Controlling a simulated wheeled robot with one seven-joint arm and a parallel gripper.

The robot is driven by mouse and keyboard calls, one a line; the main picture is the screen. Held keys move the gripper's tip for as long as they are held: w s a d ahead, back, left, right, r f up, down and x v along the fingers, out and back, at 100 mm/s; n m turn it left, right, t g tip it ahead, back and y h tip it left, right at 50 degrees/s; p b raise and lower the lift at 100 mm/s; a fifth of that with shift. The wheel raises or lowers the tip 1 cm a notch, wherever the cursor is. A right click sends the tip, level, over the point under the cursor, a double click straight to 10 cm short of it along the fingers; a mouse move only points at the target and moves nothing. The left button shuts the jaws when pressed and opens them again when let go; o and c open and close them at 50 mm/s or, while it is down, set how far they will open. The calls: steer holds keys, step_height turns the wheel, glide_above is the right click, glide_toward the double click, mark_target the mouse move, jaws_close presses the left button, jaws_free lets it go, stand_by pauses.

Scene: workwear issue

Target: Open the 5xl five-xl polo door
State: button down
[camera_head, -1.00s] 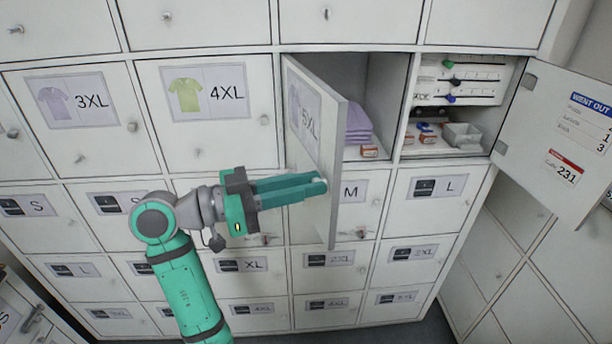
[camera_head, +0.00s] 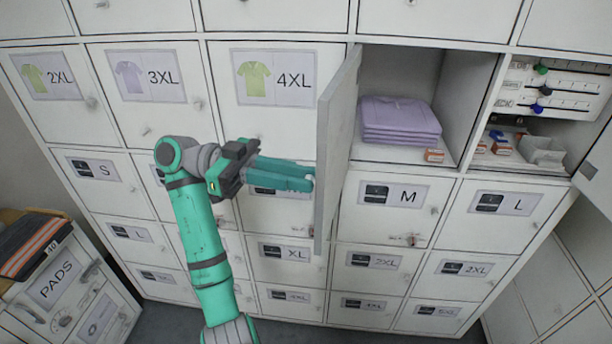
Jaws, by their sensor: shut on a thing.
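The 5XL polo door (camera_head: 336,145) is a white panel standing well open, hinged at the left of its compartment and seen almost edge-on, so its label is out of sight. My gripper (camera_head: 308,180) is at the left of the door, at its outer face near the lower free edge. Its green fingers are shut on the door's knob, which is mostly hidden between the tips. Inside the open compartment (camera_head: 400,75) lies a folded stack of lilac polos (camera_head: 400,120), with a small orange-and-white box (camera_head: 434,155) at its right front.
The closed 4XL door (camera_head: 275,85) is left of the open door, the closed M door (camera_head: 391,205) below right. Another open compartment (camera_head: 530,115) with sliders and small items is at right, its door (camera_head: 597,165) swung out.

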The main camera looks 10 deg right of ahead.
steer(key=shift+f, duration=0.1)
steer(key=shift+d, duration=0.2)
steer(key=c, duration=2)
jaws_free()
steer(key=o, duration=0.4)
steer(key=shift+a, duration=0.15)
steer(key=shift+c, duration=0.2)
steer(key=shift+s+a, duration=0.1)
steer(key=v, duration=1.1)
